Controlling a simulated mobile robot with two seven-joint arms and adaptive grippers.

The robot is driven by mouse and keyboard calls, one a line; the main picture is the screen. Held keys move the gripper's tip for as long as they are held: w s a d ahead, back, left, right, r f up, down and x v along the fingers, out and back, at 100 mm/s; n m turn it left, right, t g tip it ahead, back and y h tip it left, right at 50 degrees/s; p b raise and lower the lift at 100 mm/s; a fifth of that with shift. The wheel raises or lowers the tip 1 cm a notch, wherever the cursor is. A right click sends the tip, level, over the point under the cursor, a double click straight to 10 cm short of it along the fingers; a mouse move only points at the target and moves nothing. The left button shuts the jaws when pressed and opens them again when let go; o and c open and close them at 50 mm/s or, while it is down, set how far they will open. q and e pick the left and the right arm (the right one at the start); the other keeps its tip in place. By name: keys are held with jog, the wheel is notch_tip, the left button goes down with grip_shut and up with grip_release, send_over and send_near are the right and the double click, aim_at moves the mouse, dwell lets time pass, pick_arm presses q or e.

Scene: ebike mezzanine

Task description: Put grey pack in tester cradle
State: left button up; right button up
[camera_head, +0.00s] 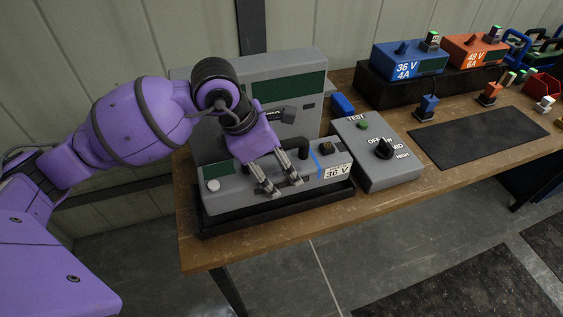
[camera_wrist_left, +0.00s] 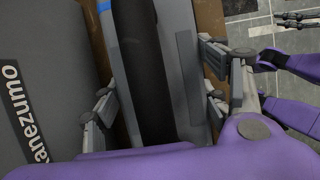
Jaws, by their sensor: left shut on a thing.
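The grey pack (camera_head: 240,190) has a blue stripe, a 36 V label and a black handle on top. It is in or just over the black tester cradle (camera_head: 280,208) at the table's front edge; I cannot tell whether it touches the bottom. My left gripper (camera_head: 279,187) comes down on the pack from above and is shut on it. In the left wrist view the black handle (camera_wrist_left: 143,70) runs between the two fingers. Finger-like parts of mine show at the upper right of that view, seemingly my right gripper (camera_wrist_left: 297,18), too small to judge.
The grey tester housing (camera_head: 289,85) with a dark green panel stands close behind the pack. A grey control box (camera_head: 400,172) with a dial is just to the right. Farther right lie a black mat (camera_head: 480,137) and blue (camera_head: 408,62) and orange (camera_head: 472,50) chargers.

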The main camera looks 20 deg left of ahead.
aim_at(273, 177)
pick_arm(q)
jog(key=shift+w+a+f, duration=0.15)
jog(key=shift+w+a, duration=0.05)
jog(key=shift+a, duration=0.1)
jog(key=shift+f, duration=1.5)
jog(key=shift+f, duration=0.15)
jog(key=o, duration=2.1)
jog(key=shift+s+f, duration=0.2)
jog(key=shift+c, duration=0.2)
jog(key=shift+a, duration=0.1)
jog(key=v, duration=1.2)
jog(key=shift+r, duration=0.1)
